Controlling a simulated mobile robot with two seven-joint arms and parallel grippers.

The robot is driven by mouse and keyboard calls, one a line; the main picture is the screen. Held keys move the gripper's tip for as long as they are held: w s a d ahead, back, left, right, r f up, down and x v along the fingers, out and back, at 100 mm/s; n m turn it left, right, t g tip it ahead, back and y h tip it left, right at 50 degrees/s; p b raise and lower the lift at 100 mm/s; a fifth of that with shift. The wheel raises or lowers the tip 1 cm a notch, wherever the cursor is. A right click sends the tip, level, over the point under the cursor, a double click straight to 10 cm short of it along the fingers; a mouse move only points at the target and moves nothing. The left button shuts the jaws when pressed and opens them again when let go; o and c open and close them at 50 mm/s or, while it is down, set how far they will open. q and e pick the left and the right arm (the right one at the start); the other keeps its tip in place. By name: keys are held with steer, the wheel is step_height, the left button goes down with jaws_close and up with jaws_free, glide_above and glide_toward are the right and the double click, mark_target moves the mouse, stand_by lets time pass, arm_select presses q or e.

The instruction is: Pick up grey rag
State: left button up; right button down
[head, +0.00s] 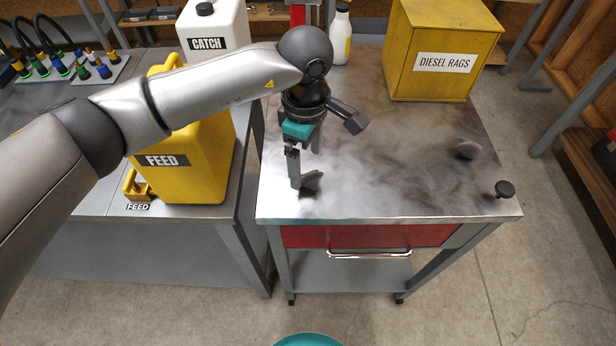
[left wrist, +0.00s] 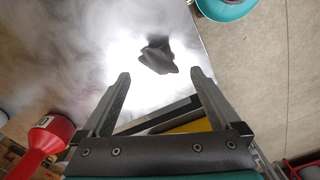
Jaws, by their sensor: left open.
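The grey rag (head: 312,182) is a small dark crumpled piece lying on the metal bench top, near the bench's front left corner. In the left wrist view the rag (left wrist: 157,56) lies just beyond the fingertips, roughly centred between them. My left gripper (head: 304,170) points down over the bench at the rag, which shows beside its fingertips. In the left wrist view the gripper (left wrist: 158,77) is open, with nothing between its fingers. I cannot tell the exact height of the fingertips above the bench. My right gripper is in neither view.
A yellow DIESEL RAGS box (head: 440,55) stands at the back right of the bench (head: 400,185). A yellow FEED can (head: 200,150) stands left. The bench middle is clear.

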mark_target(308, 173)
arm_select(q)
step_height(308, 173, down, 5)
steer(key=shift+d+r, duration=0.1)
steer(key=shift+d, duration=0.05)
steer(key=shift+w, duration=0.1)
steer(key=c, duration=1.4)
